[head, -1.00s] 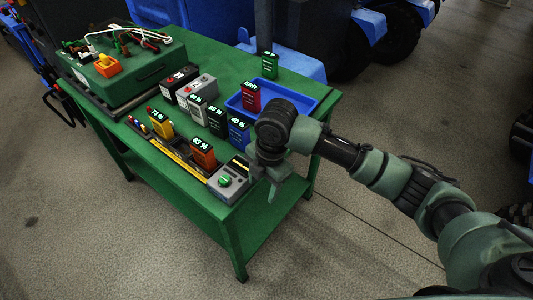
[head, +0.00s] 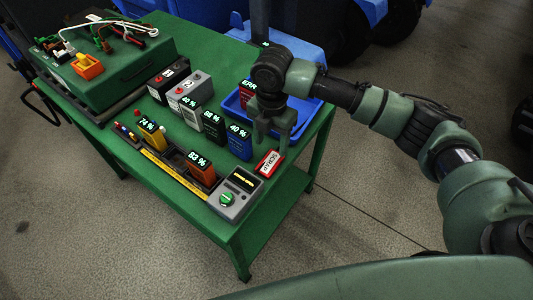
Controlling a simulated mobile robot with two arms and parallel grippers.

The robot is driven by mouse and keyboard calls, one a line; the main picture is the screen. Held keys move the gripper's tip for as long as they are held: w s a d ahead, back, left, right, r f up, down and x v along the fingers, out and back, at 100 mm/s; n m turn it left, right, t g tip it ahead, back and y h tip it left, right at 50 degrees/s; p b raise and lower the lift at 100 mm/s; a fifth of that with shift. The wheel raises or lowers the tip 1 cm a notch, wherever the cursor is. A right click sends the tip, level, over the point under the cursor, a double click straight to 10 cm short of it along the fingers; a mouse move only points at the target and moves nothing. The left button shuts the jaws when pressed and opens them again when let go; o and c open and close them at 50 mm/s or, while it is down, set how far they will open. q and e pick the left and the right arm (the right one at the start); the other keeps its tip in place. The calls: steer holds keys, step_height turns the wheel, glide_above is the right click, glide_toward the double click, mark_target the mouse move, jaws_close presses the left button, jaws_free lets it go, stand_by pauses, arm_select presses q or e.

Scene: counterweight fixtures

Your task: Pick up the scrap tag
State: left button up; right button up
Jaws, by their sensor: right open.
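The scrap tag (head: 269,164) is a small red tag with a white label reading SCRAP. It lies on the green table (head: 228,233) near its right edge, just beyond the grey tester with a green knob (head: 234,194). My right gripper (head: 271,145) is above the table, close behind the tag, with its fingers pointing down. It is open and nothing shows between the fingers. From this angle I cannot tell its height over the tag. My left gripper is not in view.
A blue tray (head: 307,109) holding a red ERR battery (head: 246,92) is behind my right gripper. A blue 40 % battery (head: 239,141) stands close to its left. An orange 83 % battery (head: 201,167) sits in the rack. A green case (head: 124,71) is at the far left.

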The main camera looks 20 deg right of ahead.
mark_target(270, 162)
steer(key=f, duration=0.1)
steer(key=s+f, duration=0.1)
steer(key=shift+s+a+f+p, duration=0.1)
steer(key=shift+a+f+p, duration=0.05)
steer(key=shift+f+p, duration=0.15)
steer(key=f, duration=0.3)
steer(key=shift+w+a+f+p, duration=0.1)
steer(key=shift+w+f+p, duration=0.15)
steer(key=shift+f+p, duration=0.1)
steer(key=shift+f, duration=0.2)
steer(key=c, duration=1.1)
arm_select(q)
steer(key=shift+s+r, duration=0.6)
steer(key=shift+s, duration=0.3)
